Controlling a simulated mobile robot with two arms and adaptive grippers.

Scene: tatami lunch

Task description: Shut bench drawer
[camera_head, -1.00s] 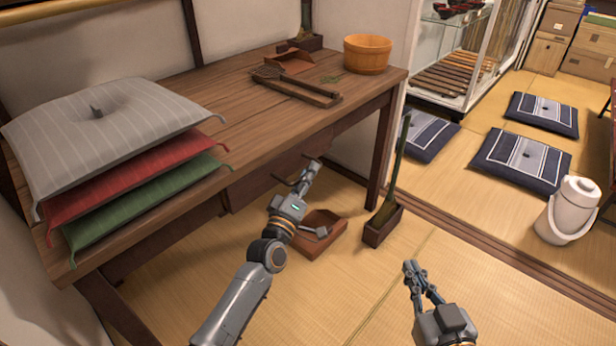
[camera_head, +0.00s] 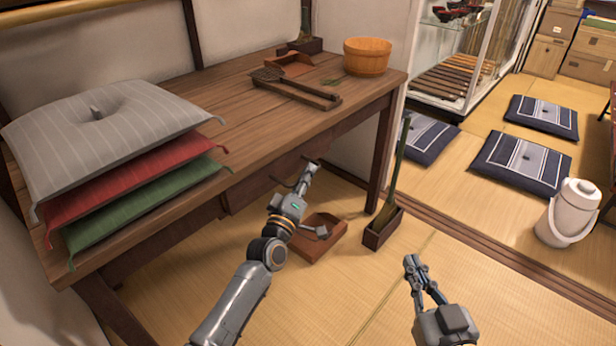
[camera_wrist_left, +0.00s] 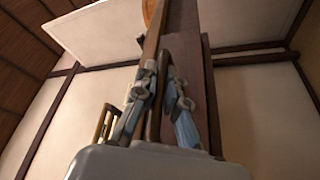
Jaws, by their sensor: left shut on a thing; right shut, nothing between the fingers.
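The wooden bench (camera_head: 215,135) stands along the wall. Its drawer (camera_head: 250,183) is under the top, with its dark front partly in shadow; how far it stands out is hard to tell. My left gripper (camera_head: 311,172) is at the drawer front, shut on what appears to be its handle, which the fingers mostly hide. In the left wrist view, the left fingers (camera_wrist_left: 163,98) are close together against the dark brown wood. My right gripper (camera_head: 416,270) is shut and empty above the tatami, away from the bench.
A wooden dustpan (camera_head: 318,247) and a planter-like box (camera_head: 383,236) stand on the floor beside my left arm. A white jug (camera_head: 568,212) is at right.

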